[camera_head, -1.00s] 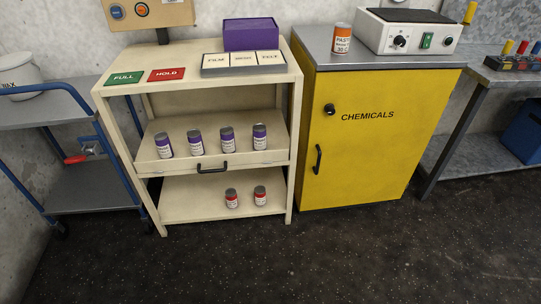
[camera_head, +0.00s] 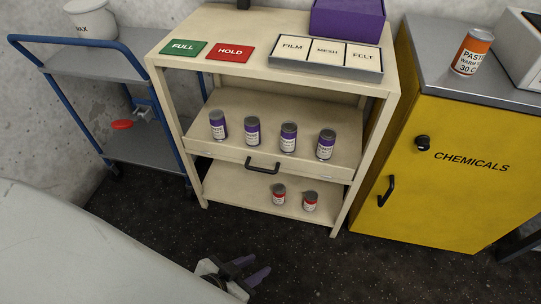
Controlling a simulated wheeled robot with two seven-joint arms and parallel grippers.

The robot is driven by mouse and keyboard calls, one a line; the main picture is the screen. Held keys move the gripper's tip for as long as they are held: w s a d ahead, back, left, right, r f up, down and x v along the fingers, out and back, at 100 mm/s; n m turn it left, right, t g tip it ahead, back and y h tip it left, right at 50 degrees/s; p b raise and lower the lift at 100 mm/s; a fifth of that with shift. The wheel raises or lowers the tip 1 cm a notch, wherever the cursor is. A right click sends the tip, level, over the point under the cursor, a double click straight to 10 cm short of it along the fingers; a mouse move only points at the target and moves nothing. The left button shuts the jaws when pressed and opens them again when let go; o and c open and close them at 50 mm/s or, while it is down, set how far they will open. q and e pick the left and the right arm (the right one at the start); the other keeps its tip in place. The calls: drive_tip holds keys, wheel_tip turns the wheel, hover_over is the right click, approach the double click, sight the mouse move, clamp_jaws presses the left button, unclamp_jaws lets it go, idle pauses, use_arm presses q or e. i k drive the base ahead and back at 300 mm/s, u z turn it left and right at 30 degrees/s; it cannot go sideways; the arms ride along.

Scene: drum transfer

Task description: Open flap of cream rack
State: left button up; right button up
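The cream rack (camera_head: 375,85) stands at the centre with a top and two lower shelves. Its flap (camera_head: 225,152) is a cream front strip along the middle shelf, with a dark bar handle (camera_head: 263,166). Several purple-labelled cans stand on the middle shelf behind it, one of them at the left (camera_head: 218,125). My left gripper (camera_head: 258,275) is low at the bottom centre, in front of the rack and apart from it. Its two fingers look spread with nothing between them. My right gripper is out of view.
Two red-labelled cans (camera_head: 279,194) stand on the bottom shelf. A yellow chemicals cabinet (camera_head: 450,190) is close on the right. A blue-framed cart (camera_head: 140,140) with a white tub (camera_head: 90,20) is on the left. Dark floor (camera_head: 330,270) in front is clear.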

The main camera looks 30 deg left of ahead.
sight(326, 170)
drive_tip(key=u, duration=0.65)
drive_tip(key=i, duration=0.85)
drive_tip(key=u, duration=0.9)
